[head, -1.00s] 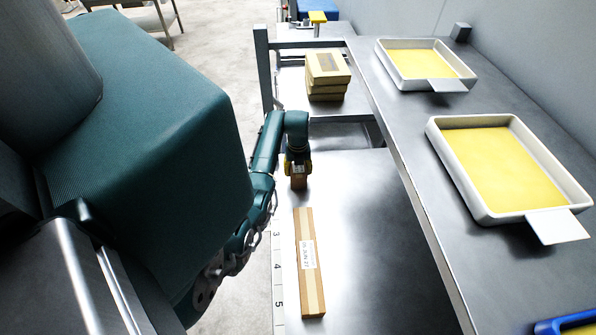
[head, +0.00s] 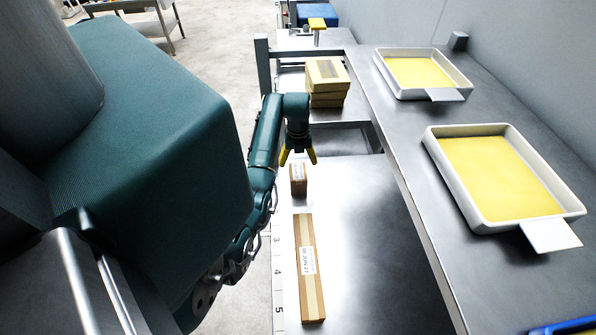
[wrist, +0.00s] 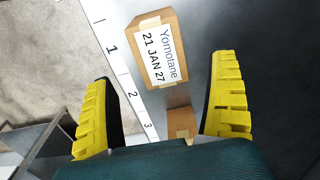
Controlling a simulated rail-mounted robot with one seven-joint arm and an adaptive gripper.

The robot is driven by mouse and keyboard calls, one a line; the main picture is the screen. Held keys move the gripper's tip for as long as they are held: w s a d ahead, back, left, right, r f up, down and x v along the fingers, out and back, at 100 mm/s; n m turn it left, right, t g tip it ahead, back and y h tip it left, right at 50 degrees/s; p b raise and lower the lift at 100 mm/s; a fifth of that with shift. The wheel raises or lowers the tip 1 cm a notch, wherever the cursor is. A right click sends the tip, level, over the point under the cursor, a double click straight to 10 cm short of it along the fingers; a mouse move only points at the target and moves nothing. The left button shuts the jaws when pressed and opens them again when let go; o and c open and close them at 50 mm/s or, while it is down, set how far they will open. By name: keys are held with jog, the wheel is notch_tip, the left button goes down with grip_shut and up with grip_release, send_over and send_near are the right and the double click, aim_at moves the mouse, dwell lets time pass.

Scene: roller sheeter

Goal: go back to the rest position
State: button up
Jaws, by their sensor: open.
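My gripper (head: 298,156) is open and empty in the head view, its yellow fingers pointing down. It is above a small brown box (head: 298,180) and apart from it. The small box stands on the metal table beside the numbered strip. In the wrist view my gripper (wrist: 165,105) shows both yellow fingers spread wide. The small box (wrist: 158,48) lies beyond the fingertips there, with a white label reading "Yomotane 21 JAN 27".
A long labelled box (head: 309,268) lies nearer along the numbered strip (head: 278,270). Stacked boxes (head: 327,75) stand behind my gripper. White trays with yellow contents (head: 470,216) (head: 384,64) sit on the raised right shelf. The metal table right of the boxes is clear.

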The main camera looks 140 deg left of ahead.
jog(key=shift+r, duration=1.75)
